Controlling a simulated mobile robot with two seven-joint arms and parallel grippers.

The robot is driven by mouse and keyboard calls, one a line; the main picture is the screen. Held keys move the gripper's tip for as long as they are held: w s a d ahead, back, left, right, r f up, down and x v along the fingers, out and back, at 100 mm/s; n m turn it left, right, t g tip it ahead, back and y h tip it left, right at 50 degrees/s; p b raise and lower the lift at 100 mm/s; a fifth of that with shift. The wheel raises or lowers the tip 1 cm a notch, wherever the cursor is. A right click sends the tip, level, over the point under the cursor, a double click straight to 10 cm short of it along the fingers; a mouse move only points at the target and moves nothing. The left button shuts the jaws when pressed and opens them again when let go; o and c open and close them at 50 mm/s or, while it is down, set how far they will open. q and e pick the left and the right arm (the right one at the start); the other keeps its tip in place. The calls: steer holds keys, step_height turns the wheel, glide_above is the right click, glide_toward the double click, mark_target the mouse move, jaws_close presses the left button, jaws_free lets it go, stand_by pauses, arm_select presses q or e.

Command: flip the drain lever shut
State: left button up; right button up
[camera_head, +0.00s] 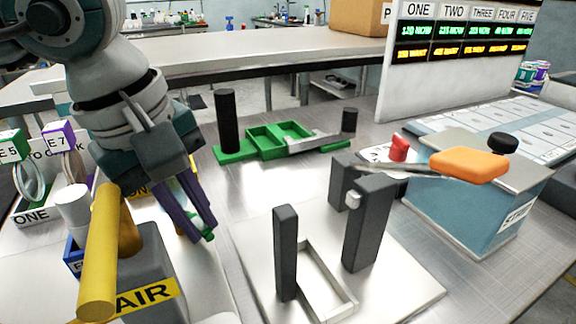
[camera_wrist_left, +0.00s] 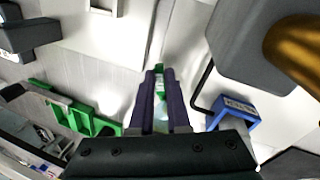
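An orange-handled lever (camera_head: 468,165) lies nearly level over a teal box (camera_head: 484,218), its metal bar reaching left past a red knob (camera_head: 398,149). I see no readable drain label, so I cannot tell for sure that this is the drain lever. My left gripper (camera_head: 205,232) points down at the left of the table, well apart from the orange handle. Its dark purple fingers also show in the left wrist view (camera_wrist_left: 160,75), closed about a small green and pale piece (camera_wrist_left: 160,94). Most of that piece is hidden by the fingers. My right gripper is not in view.
A yellow handle (camera_head: 99,255) on a grey block marked AIR (camera_head: 150,288) stands close beside my left gripper. Dark posts (camera_head: 285,252) rise from a pale plate (camera_head: 402,286) between the gripper and the teal box. A green tray (camera_head: 236,155) lies behind.

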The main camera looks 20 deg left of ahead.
arm_select(q)
steer(key=o, duration=0.5)
steer(key=shift+c, duration=0.2)
steer(key=d+v, duration=0.1)
steer(key=v, duration=0.9)
steer(key=shift+a, duration=0.5)
steer(key=shift+s, duration=0.1)
